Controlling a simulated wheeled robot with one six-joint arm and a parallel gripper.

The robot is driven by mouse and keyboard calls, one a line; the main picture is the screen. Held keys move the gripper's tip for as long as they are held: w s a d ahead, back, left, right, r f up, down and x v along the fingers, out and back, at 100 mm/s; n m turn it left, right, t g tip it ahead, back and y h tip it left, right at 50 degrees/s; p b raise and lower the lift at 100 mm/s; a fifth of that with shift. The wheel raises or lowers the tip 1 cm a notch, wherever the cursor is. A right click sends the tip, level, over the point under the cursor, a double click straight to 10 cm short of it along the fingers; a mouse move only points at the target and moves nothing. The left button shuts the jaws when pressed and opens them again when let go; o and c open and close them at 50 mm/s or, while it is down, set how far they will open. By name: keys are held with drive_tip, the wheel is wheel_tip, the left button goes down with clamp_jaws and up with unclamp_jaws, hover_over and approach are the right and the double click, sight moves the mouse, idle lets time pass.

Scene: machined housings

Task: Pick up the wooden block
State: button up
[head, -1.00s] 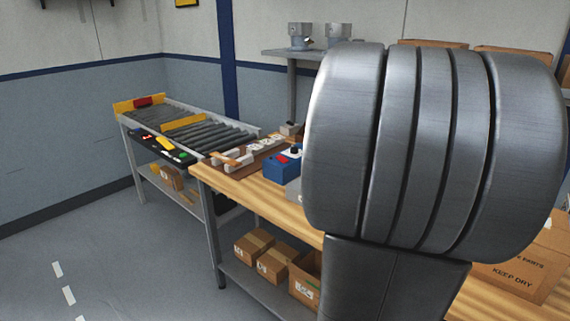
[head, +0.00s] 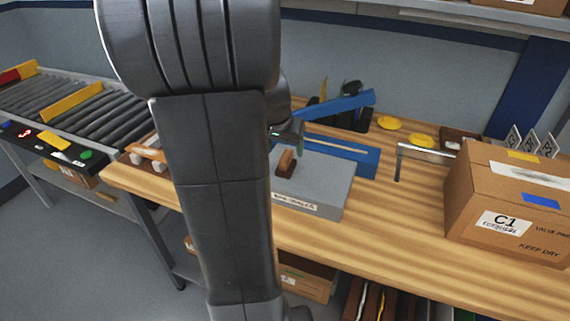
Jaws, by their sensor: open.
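A small brown wooden block (head: 286,161) stands on top of a grey, labelled box-like block (head: 325,190) on the wooden workbench. My gripper (head: 291,138) shows only in part, just above and behind the wooden block in the picture. My own large arm link hides the rest of it and the left edge of the grey block. The gripper is open, and the wooden block is not held. Whether the fingertips touch the block cannot be told.
A blue slanted bar (head: 340,104) and a blue base (head: 362,160) lie behind the grey block. Yellow discs (head: 390,123) sit further back. A cardboard box (head: 508,200) stands at right, with clear bench (head: 400,225) before it. A roller conveyor (head: 50,105) is at left.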

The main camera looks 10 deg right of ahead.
sight(286, 154)
drive_tip(key=shift+x, duration=3.7)
drive_tip(key=shift+w+r, duration=0.15)
drive_tip(key=c, duration=1.1)
wheel_tip(286, 154, up, 10)
drive_tip(key=shift+p, duration=0.35)
drive_tip(key=shift+c, duration=0.2)
drive_tip(key=o, duration=0.5)
drive_tip(key=c, duration=0.3)
drive_tip(key=shift+d, duration=0.1)
drive_tip(key=shift+c, duration=0.2)
